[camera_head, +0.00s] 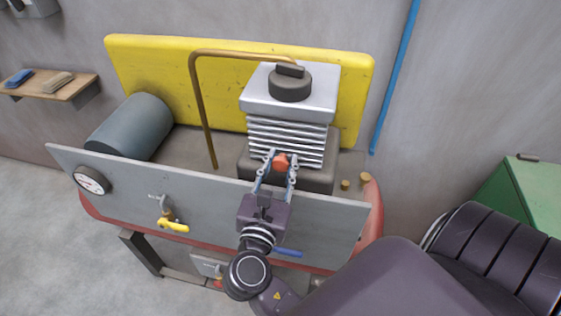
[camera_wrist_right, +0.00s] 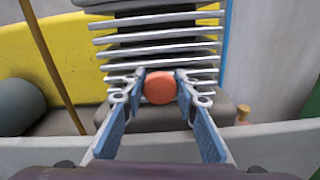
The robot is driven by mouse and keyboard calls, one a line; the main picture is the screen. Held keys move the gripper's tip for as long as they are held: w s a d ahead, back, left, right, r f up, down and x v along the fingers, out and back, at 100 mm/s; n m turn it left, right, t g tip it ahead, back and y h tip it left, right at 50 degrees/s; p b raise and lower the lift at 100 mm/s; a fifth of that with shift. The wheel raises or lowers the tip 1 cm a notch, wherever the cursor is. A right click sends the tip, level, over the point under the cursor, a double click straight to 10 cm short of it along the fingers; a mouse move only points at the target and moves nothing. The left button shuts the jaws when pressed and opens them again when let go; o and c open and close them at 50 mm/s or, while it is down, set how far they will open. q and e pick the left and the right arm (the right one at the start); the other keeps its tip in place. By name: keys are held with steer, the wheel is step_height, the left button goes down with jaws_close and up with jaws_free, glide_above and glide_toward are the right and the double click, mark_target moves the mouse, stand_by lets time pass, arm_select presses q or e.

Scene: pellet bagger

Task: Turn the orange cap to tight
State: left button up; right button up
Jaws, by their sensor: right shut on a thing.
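The orange cap (camera_head: 281,161) sits at the front of the finned block, low on its near side. It also shows as a round orange disc in the right wrist view (camera_wrist_right: 159,87). My right gripper (camera_head: 277,163) reaches over the grey front panel, with one finger on each side of the cap. It is shut on the cap. In the right wrist view the fingertips (camera_wrist_right: 160,88) touch the cap's left and right edges. Any mark for tight cannot be made out. My left gripper is not in view.
The finned block (camera_head: 288,140) stands behind the cap. The grey front panel (camera_head: 130,188) carries a gauge (camera_head: 92,180) and a yellow-handled valve (camera_head: 172,224). A copper pipe (camera_head: 202,110) rises left of the block. A grey cylinder (camera_head: 130,130) lies at the left.

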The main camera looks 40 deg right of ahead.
steer(key=shift+m, duration=1.1)
steer(key=shift+s+f+m, duration=0.1)
steer(key=shift+m, duration=1.7)
steer(key=o, duration=1.1)
steer(key=shift+o, duration=0.2)
